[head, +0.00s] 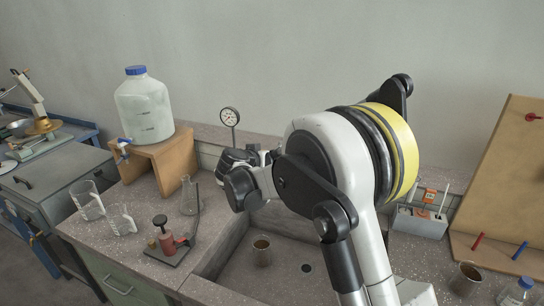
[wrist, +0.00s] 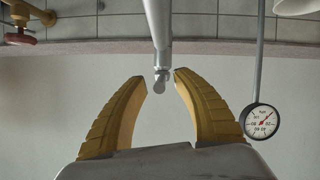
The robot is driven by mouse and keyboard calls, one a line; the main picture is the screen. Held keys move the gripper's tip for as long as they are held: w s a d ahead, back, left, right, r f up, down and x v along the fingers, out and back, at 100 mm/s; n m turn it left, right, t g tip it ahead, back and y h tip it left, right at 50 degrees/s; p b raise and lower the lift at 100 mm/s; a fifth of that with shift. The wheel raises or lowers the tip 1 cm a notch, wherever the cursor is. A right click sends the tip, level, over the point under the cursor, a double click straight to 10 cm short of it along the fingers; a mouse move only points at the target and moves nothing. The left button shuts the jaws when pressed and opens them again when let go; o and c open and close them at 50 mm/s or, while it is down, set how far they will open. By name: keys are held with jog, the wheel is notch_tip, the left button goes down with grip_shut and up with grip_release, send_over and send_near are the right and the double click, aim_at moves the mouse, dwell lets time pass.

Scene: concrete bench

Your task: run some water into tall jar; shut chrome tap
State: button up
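In the wrist view, the chrome tap (wrist: 160,35) shows as a grey pipe ending in a small rounded tip. My gripper (wrist: 158,78) is open, with one yellow finger on each side of that tip and a gap on both sides. In the head view, my arm hides the tap and my gripper's fingers. A small jar-like vessel (head: 262,252) stands upright in the sink (head: 225,255), left of the drain; I cannot tell whether it is the tall jar or whether it holds water. No running water shows.
A round gauge (head: 229,117) stands behind my wrist; it also shows in the wrist view (wrist: 263,121). A red valve handle (wrist: 18,39) is at the wrist view's upper left. A carboy (head: 146,108), glass beakers (head: 121,220), a flask (head: 190,196) and a burner stand (head: 170,245) are left of the sink.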

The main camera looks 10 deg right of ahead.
grip_shut()
jog(key=shift+r+p, duration=0.5)
jog(key=shift+p, duration=0.35)
jog(key=shift+w+d+r+g+y+p, duration=0.1)
jog(key=shift+g+y+p, duration=0.25)
jog(key=shift+g+y, duration=0.05)
grip_release()
